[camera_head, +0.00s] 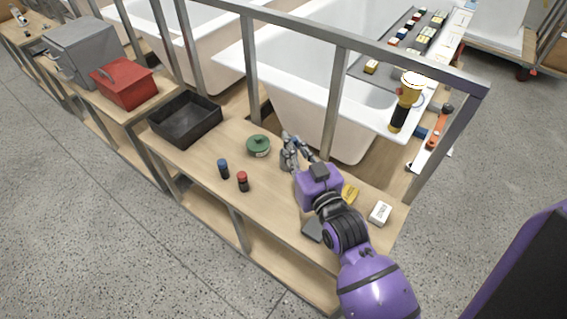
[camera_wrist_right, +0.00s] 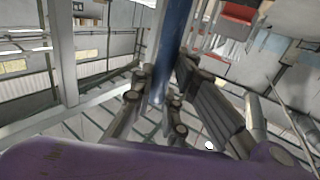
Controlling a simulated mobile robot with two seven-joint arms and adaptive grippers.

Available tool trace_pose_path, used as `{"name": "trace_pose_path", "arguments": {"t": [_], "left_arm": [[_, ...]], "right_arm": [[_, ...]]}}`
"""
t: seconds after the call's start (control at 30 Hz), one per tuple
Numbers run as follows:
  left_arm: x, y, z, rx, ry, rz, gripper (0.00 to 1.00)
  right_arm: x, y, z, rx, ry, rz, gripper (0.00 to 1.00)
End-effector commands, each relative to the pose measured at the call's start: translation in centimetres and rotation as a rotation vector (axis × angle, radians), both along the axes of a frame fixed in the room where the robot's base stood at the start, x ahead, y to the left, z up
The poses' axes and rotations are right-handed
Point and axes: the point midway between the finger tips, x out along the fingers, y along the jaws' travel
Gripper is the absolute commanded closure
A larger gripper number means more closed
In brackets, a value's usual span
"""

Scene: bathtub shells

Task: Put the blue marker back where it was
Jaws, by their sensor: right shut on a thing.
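My right gripper (camera_head: 290,152) is over the wooden bench, beside the green round pot (camera_head: 258,146). In the right wrist view, the right gripper (camera_wrist_right: 155,98) is shut on a long blue thing, which looks like the blue marker (camera_wrist_right: 172,48). It runs up from between the fingers to the top edge of that view. In the head view I cannot make out the marker at the gripper. My left gripper is not in view.
On the bench (camera_head: 275,207) stand a blue-topped small container (camera_head: 223,168) and a red-topped one (camera_head: 242,181). A black open bin (camera_head: 185,120) is at left. A yellow item (camera_head: 350,194) and a white box (camera_head: 380,213) lie to the right. A metal rail (camera_head: 340,100) runs behind.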

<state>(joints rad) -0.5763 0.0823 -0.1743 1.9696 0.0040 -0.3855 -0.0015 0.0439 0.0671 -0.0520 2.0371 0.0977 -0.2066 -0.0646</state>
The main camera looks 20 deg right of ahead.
Motion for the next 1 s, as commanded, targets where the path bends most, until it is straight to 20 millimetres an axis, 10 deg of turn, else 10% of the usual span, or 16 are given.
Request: {"name": "trace_pose_path", "arguments": {"t": [0.33, 1.0], "left_arm": [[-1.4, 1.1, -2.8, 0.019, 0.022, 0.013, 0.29], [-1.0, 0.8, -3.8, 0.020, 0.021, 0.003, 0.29]], "right_arm": [[12.4, -2.6, -3.5, 0.012, -0.019, 0.010, 1.00], [13.8, -3.0, -10.8, 0.018, -0.024, 0.008, 1.00]]}}
